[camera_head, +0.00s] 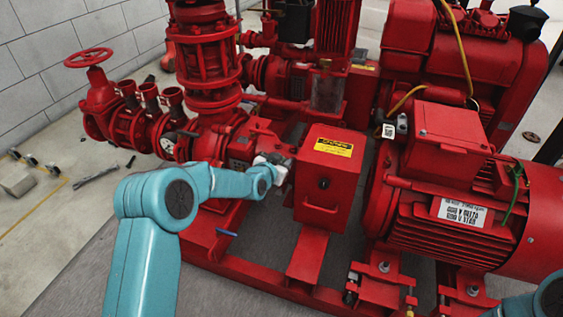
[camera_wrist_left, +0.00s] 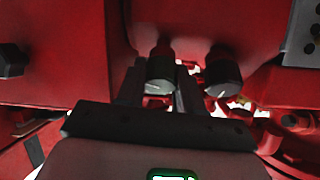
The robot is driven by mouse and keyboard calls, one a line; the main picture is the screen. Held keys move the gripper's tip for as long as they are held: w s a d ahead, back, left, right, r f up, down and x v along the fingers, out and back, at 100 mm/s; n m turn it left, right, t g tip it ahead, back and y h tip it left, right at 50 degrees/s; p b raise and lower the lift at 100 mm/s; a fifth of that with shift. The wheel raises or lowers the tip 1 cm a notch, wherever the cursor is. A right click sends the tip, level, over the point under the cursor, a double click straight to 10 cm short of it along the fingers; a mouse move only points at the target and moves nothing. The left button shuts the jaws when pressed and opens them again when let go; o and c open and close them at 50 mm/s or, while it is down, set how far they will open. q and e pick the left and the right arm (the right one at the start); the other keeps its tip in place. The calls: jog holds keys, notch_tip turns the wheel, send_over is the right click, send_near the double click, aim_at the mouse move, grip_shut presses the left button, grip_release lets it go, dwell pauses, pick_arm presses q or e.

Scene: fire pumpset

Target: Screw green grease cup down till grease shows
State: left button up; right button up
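In the left wrist view two short dark cylindrical cups hang side by side under red metal, a left cup (camera_wrist_left: 160,72) and a right cup (camera_wrist_left: 222,76). Neither shows a clear green colour, and I see no grease. The dark fingers of my left gripper (camera_wrist_left: 160,92) stand on either side of the left cup; whether they touch it is unclear. In the head view my left gripper (camera_head: 278,168) is at the pump side, just left of the red box guard, and the cups are hidden there. My right gripper is out of view.
The red box guard (camera_head: 326,180) with a yellow label stands right beside my left gripper. A red motor (camera_head: 465,215) is to the right, and pipes with a handwheel (camera_head: 88,57) are at the left. Open floor (camera_head: 40,225) lies at the left.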

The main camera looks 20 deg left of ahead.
pick_arm(q)
jog(key=shift+m, duration=0.4)
